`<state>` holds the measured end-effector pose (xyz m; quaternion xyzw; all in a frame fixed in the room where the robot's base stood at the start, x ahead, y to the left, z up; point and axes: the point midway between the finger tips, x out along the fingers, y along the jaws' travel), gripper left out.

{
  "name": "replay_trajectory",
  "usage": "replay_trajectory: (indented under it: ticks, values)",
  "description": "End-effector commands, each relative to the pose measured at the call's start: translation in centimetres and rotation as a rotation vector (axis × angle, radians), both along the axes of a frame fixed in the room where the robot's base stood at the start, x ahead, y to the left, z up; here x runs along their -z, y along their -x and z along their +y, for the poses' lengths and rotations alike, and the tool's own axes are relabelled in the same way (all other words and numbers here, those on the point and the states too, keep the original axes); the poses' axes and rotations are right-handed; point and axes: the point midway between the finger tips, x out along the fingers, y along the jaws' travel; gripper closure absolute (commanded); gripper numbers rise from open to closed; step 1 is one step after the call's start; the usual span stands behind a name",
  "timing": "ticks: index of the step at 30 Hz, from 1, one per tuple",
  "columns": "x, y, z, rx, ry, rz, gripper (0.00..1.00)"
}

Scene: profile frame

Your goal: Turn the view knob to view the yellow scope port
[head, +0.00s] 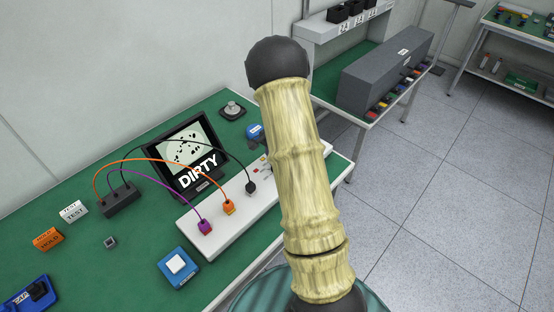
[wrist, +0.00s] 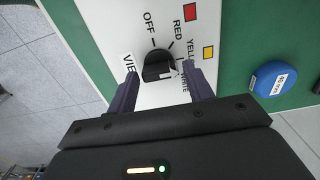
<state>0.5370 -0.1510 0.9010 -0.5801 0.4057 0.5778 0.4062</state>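The black view knob (wrist: 157,64) is on the white panel (wrist: 113,18) in the wrist view, with OFF, RED, YELLOW and WHITE marks around its right side. The YELLOW and WHITE words are partly covered by my right finger. A pale line shows near the knob's lower edge; which mark it points to I cannot tell. A yellow square (wrist: 208,53) and a red square (wrist: 190,12) lie right of the words. My gripper (wrist: 159,72) is open, fingers apart on either side of the knob, with contact unclear. In the head view my arm hides the knob and gripper.
The head view shows the panel (head: 205,244) with purple (head: 205,227), orange (head: 228,208) and black (head: 250,188) plugs and cables. A screen (head: 188,160) reads DIRTY. A blue button (wrist: 272,78) is right of the panel. A blue-and-white box (head: 178,267) stands in front.

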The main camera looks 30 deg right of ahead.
Motion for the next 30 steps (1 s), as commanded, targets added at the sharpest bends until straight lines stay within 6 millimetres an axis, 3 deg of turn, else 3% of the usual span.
replay_trajectory:
  ticks: [14, 20, 30]
  values:
    - [-0.8, 0.0, 0.0, -0.001, 0.000, 0.000, 0.40]
    - [-3.8, 0.0, 0.0, -0.001, 0.000, -0.002, 0.40]
    - [-10.7, 0.0, 0.0, -0.001, 0.000, -0.002, 0.40]
